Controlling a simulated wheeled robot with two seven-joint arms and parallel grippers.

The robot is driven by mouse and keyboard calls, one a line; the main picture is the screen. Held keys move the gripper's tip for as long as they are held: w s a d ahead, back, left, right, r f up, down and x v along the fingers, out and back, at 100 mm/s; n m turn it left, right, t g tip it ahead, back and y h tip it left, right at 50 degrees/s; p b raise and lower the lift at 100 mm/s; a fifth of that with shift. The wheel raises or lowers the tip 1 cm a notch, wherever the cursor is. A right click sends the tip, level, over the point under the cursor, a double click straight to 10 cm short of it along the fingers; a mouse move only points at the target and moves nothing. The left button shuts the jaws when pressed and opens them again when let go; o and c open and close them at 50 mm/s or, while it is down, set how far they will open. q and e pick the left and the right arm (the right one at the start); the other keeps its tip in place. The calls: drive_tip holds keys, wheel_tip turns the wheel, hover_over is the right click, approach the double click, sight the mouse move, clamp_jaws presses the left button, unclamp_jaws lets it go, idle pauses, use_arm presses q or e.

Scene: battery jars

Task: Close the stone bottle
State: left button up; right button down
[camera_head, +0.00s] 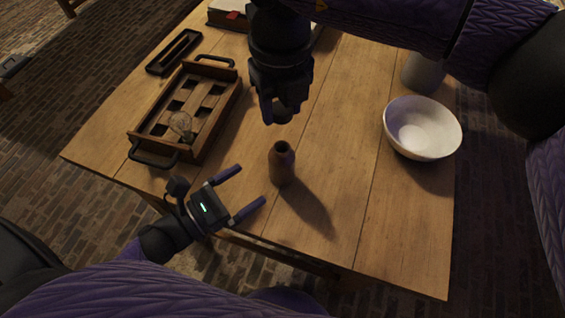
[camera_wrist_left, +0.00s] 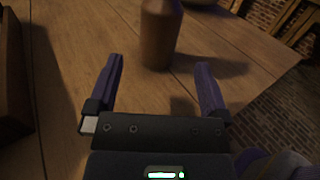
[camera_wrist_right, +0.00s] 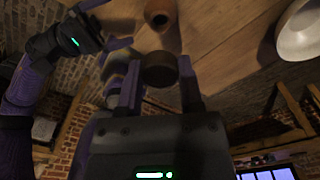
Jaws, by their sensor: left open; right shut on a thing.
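The stone bottle (camera_head: 282,165) is a small brown bottle standing upright on the wooden table, its mouth open. It also shows in the left wrist view (camera_wrist_left: 160,35) and at the top of the right wrist view (camera_wrist_right: 160,14). My right gripper (camera_head: 282,112) is shut on a round brown stopper (camera_wrist_right: 159,70) and holds it above and a little behind the bottle, apart from it. My left gripper (camera_head: 252,185) is open and empty at the table's front edge, its fingers pointing toward the bottle but not around it.
A wooden tray with black handles (camera_head: 223,112) stands at left, with a glass bulb (camera_head: 181,123) in it. A black narrow tray (camera_head: 174,53) lies behind it. A white bowl (camera_head: 422,128) and a grey cup (camera_head: 423,72) are at right. The table (camera_head: 350,190) between bottle and bowl is clear.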

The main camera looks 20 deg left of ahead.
sight(287, 159)
use_arm(q)
drive_tip(key=x, duration=1)
clamp_jaws()
